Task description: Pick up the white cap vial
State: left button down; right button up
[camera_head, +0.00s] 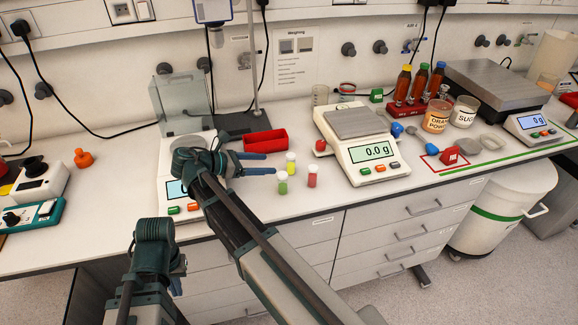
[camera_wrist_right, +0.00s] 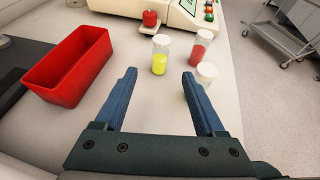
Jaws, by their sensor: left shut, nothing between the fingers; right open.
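Three small vials with whitish caps stand upright on the bench: a yellow vial (camera_head: 291,167), a green vial (camera_head: 283,187) and a red vial (camera_head: 312,180). My right gripper (camera_head: 270,164) is open and empty, with its blue fingers pointing toward the vials. In the right wrist view, the yellow vial (camera_wrist_right: 160,61) is just beyond the gap between the fingertips. The red vial (camera_wrist_right: 200,52) is behind and to the right. The third vial (camera_wrist_right: 206,74) is partly hidden by the right finger. My left gripper (camera_head: 177,283) is low at the left, shut, away from the vials.
A red open tray (camera_head: 265,142) lies left of the vials and also shows in the right wrist view (camera_wrist_right: 72,65). A balance (camera_head: 366,155) stands to the right, and another balance (camera_head: 171,190) is behind my right arm. The bench's front edge is close to the vials.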

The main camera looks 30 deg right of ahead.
aim_at(287, 164)
jog(key=b+x, duration=0.2)
jog(key=x, duration=0.5)
jog(key=shift+d+f+b, duration=0.2)
jog(key=shift+d+b, duration=0.1)
jog(key=shift+d, duration=0.1)
jog(key=b+x, duration=0.2)
jog(key=x, duration=0.3)
jog(key=shift+s+d+f, duration=0.1)
jog(key=shift+d+f, duration=0.05)
jog(key=shift+d, duration=0.05)
grip_shut()
